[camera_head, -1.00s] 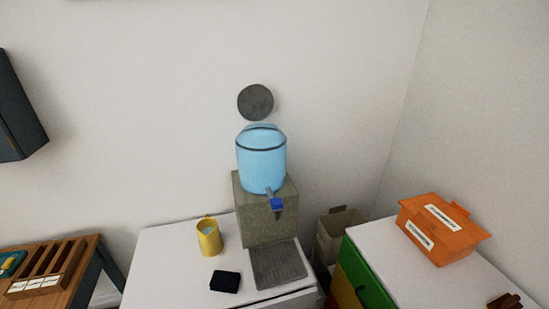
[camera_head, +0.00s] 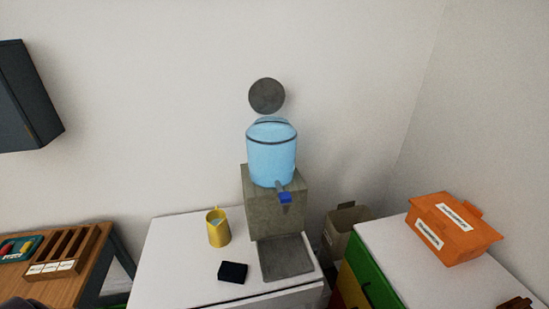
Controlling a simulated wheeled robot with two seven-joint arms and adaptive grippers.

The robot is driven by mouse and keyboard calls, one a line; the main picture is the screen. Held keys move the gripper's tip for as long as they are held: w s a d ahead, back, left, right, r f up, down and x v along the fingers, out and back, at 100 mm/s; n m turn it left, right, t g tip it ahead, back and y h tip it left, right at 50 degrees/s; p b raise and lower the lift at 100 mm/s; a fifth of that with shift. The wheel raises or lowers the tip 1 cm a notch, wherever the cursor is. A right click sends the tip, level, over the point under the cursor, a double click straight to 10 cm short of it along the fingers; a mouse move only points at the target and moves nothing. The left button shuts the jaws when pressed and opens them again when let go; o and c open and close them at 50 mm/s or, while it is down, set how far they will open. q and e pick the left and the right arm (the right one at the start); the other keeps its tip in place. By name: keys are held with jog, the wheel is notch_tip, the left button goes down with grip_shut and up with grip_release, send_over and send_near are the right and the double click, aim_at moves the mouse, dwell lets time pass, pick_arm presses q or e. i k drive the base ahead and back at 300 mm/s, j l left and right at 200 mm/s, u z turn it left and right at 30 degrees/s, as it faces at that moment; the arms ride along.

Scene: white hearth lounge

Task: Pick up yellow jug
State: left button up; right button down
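The yellow jug (camera_head: 219,231) stands upright on the white cabinet top (camera_head: 178,262), left of the water dispenser (camera_head: 274,205). Its mouth faces up and its inside looks pale. Nothing touches it. Neither of my grippers shows clearly in the head view. A dark rounded shape sits at the bottom left edge, too cut off to identify.
A black block (camera_head: 233,272) lies in front of the jug. A grey drip tray (camera_head: 286,257) lies before the dispenser. An orange box (camera_head: 452,229) stands on the right cabinet, with a cardboard box (camera_head: 346,222) between cabinets. A wooden table (camera_head: 88,272) is at left.

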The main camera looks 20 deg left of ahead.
aim_at(218, 230)
jog(key=u, duration=1.3)
jog(key=k+j+z, duration=0.2)
jog(key=j+z, duration=0.15)
jog(key=j, duration=0.25)
jog(key=k+j+z, duration=0.35)
jog(key=j, duration=0.2)
jog(key=k+j+z, duration=0.2)
jog(key=j+z, duration=0.15)
jog(key=j, duration=0.15)
jog(key=k+j+z, duration=0.35)
